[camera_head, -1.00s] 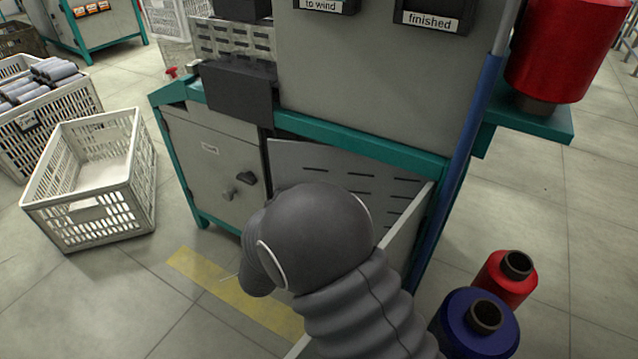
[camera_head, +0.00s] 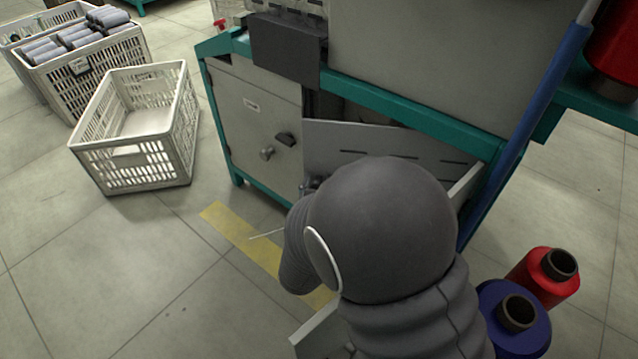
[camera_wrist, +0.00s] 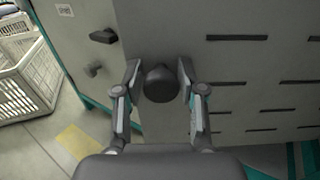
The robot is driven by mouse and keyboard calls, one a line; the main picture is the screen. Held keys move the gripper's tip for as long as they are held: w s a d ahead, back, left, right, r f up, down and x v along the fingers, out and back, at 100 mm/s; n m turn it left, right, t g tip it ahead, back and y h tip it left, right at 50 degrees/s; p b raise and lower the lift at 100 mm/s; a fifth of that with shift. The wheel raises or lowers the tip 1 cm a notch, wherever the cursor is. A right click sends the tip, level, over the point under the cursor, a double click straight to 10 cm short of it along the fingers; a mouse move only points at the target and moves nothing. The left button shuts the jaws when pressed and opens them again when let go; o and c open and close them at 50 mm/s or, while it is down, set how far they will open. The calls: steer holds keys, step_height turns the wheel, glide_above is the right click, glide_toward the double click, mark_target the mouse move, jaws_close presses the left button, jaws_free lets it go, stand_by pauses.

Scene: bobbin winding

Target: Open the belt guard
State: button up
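The belt guard (camera_head: 340,142) is a grey panel with dark slots below the machine's teal beam. It stands ajar: its left end is out from the frame, with a dark gap above it. In the wrist view the slotted guard (camera_wrist: 235,62) fills the right side, with a round dark knob (camera_wrist: 162,84) near its left edge. My gripper (camera_wrist: 160,80) has one finger on each side of the knob, apparently closed against it. In the head view my wrist and arm hide the gripper and much of the guard.
A cabinet door (camera_head: 255,125) with a dark handle (camera_head: 285,139) is left of the guard. An empty white crate (camera_head: 140,140) stands on the floor at left. Red (camera_head: 545,277) and blue (camera_head: 515,325) spools are at lower right. Yellow tape (camera_head: 235,230) marks otherwise clear floor.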

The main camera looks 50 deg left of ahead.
mark_target(319, 145)
steer(key=shift+o, duration=0.8)
step_height(319, 145, up, 10)
steer(key=shift+f, duration=0.1)
